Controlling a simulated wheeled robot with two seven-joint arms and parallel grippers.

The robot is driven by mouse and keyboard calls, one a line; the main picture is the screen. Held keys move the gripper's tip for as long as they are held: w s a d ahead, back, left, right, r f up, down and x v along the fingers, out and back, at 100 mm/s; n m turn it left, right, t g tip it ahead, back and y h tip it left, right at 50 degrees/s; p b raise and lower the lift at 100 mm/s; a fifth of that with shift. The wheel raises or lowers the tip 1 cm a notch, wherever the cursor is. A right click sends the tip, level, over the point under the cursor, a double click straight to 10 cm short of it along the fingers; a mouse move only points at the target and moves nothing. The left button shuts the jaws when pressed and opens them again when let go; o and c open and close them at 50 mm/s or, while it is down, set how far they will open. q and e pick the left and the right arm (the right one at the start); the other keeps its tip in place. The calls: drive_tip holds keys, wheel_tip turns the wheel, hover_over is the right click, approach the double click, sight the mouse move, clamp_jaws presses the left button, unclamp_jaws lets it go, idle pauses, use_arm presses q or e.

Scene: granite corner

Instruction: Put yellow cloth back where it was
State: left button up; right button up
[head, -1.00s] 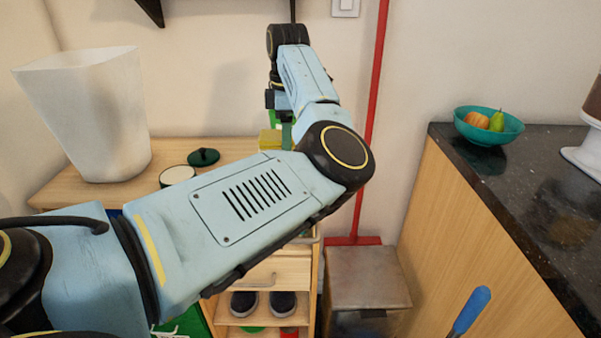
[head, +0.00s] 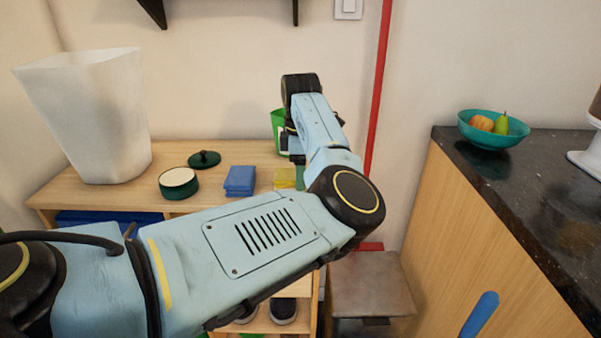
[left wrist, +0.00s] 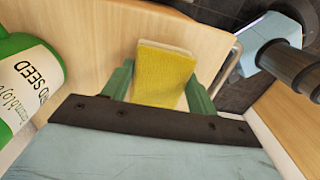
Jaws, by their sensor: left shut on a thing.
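The yellow cloth (head: 284,178) is a small folded block near the right front of the wooden shelf top (head: 225,208). It also shows in the left wrist view (left wrist: 163,72), between the two green fingers of my left gripper (left wrist: 160,82). My left gripper (head: 299,177) is shut on the cloth. In the head view, my forearm and wrist hide part of the cloth and the shelf's front edge. I cannot tell whether the cloth touches the wood. My right gripper is not in view.
A folded blue cloth (head: 239,181) lies left of the yellow one. A round tin (head: 178,184), its dark green lid (head: 204,159), a white bin (head: 95,120) and a green seed container (head: 279,122) stand on the shelf top. A red pole (head: 379,85) rises at right.

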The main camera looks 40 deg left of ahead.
use_arm(q)
drive_tip(key=o, duration=0.9)
drive_tip(key=shift+r, duration=0.2)
wheel_tip(320, 180, up, 12)
drive_tip(key=p, duration=0.2)
drive_tip(key=shift+f+p, duration=0.2)
drive_tip(key=shift+p, duration=0.1)
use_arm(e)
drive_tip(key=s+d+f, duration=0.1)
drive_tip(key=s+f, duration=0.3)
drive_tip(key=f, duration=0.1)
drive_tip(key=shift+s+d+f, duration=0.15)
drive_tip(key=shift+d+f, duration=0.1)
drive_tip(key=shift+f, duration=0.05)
